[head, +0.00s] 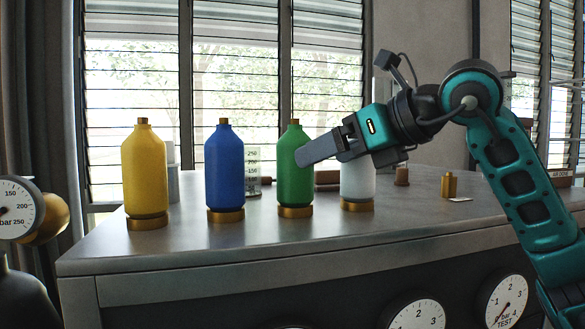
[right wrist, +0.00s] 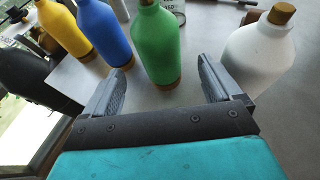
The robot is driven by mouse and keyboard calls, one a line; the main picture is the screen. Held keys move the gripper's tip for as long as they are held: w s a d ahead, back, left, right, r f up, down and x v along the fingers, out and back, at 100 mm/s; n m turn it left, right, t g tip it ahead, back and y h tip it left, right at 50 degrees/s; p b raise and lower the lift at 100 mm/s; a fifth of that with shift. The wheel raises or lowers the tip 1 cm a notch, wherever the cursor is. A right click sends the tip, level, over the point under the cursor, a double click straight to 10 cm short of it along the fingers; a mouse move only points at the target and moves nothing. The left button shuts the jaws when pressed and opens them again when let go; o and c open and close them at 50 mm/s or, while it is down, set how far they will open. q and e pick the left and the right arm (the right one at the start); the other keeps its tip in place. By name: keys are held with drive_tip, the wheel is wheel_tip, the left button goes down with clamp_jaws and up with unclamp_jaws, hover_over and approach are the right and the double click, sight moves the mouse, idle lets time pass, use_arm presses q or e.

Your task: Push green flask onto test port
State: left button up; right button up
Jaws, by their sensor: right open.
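The green flask (head: 296,172) stands upright on the bench with a brass ring at its base and a brass cap. My right gripper (head: 316,151) reaches in from the right, its near finger overlapping the flask's right edge in the head view. In the right wrist view the open, empty gripper (right wrist: 160,82) faces the green flask (right wrist: 156,45), which stands just beyond and between the fingertips. Contact cannot be told. A small brass fitting (head: 449,187) with a label stands at the right of the bench, above a gauge marked TEST (head: 506,302); it may be the test port. My left gripper is not in view.
A yellow flask (head: 145,172) and a blue flask (head: 225,168) stand left of the green one. A white flask (head: 358,182) stands to its right, partly behind my arm. The metal bench (head: 250,247) is clear along its front. A gauge (head: 15,208) is at far left.

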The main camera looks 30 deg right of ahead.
sight(295, 167)
drive_tip(key=shift+x, duration=3.9)
clamp_jaws()
